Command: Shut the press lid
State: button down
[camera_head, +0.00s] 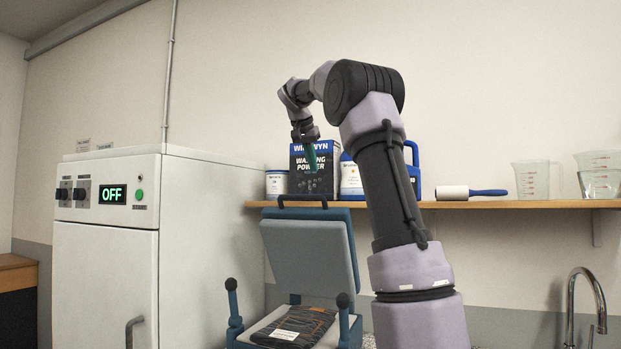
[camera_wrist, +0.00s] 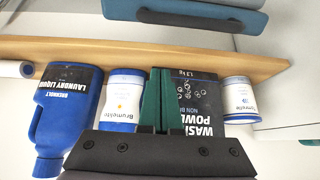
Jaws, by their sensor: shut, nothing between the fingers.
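The press (camera_head: 243,338) stands below the shelf with its blue-grey lid (camera_head: 308,250) raised and leaning back. A dark handle (camera_head: 302,199) runs along the lid's top edge. In the wrist view, which is upside down, the lid (camera_wrist: 120,9) and its handle (camera_wrist: 190,21) show at the top. A folded dark cloth (camera_head: 318,318) with a white label lies on the press bed. My gripper (camera_head: 312,158) is above the lid handle, in front of the washing powder box, apart from the lid. Its green fingers (camera_wrist: 150,100) are together and empty.
A wooden shelf (camera_head: 450,205) behind the press holds the washing powder box (camera_head: 314,180), white tubs (camera_head: 277,184), a blue laundry liquid bottle (camera_wrist: 62,110), a lint roller (camera_head: 470,192) and measuring jugs (camera_head: 532,179). A white cabinet (camera_head: 105,260) reading OFF stands left. A tap (camera_head: 588,300) is at right.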

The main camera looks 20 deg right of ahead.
jog(key=x, duration=0.8)
jog(key=shift+w+f, duration=0.1)
jog(key=shift+f, duration=0.2)
jog(key=shift+s+a+f, duration=0.25)
jog(key=shift+s+a, duration=0.25)
jog(key=shift+s+a+f, duration=0.25)
jog(key=shift+s+a, duration=0.25)
jog(key=shift+s, duration=0.05)
jog(key=shift+s+a+f, duration=0.2)
jog(key=shift+s, duration=0.05)
jog(key=shift+a, duration=0.1)
